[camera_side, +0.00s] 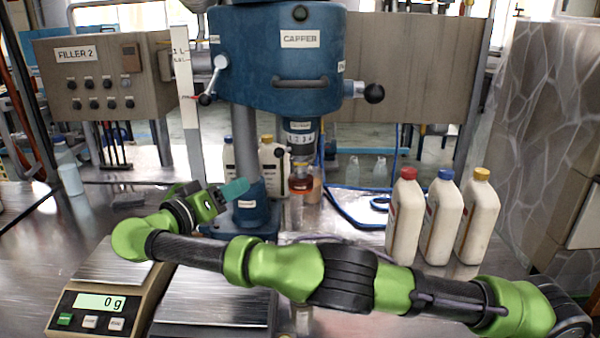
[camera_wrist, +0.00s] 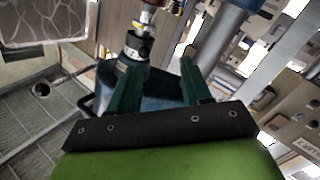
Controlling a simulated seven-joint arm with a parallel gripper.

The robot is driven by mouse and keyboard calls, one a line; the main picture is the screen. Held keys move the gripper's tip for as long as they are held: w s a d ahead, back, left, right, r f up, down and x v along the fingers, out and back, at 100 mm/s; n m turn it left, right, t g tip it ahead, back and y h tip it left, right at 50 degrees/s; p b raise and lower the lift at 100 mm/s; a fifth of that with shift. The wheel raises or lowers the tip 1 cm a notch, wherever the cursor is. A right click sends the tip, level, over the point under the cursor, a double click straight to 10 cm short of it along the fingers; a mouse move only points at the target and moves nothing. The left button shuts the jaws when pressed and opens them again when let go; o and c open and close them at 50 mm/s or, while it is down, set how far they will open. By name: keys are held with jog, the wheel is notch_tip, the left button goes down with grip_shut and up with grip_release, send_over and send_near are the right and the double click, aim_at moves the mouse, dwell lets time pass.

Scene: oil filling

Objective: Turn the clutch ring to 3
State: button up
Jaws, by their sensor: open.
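The clutch ring (camera_side: 301,138) is a white band with small numbers on the spindle below the blue capper head (camera_side: 281,60). The numbers read about 1 2 3 4, but I cannot tell which one is set. In the wrist view the ring (camera_wrist: 138,44) shows just beyond the left fingertip, with its markings too small to read. My gripper (camera_side: 238,190) has teal fingers and is left of and below the ring, beside the capper's column. In the wrist view my gripper (camera_wrist: 158,72) is open, with nothing between its fingers.
A red-orange capping chuck (camera_side: 301,184) hangs below the ring. The capper's column (camera_side: 249,165) stands close to my fingers. Bottles with red (camera_side: 405,215), blue (camera_side: 442,217) and yellow (camera_side: 478,218) caps stand right. A scale (camera_side: 101,300) reading 0 g is at front left.

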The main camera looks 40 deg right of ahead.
aim_at(276, 155)
notch_tip(276, 155, up, 3)
jog(key=s+a+m+h, duration=0.1)
jog(key=a+m, duration=0.1)
jog(key=m, duration=0.2)
jog(key=shift+m+g, duration=0.3)
jog(key=shift+g, duration=0.1)
jog(key=w+d, duration=0.1)
jog(key=d, duration=1)
jog(key=w+d, duration=0.1)
jog(key=d, duration=0.4)
jog(key=shift+w+d, duration=0.3)
jog(key=shift+d, duration=0.1)
grip_shut()
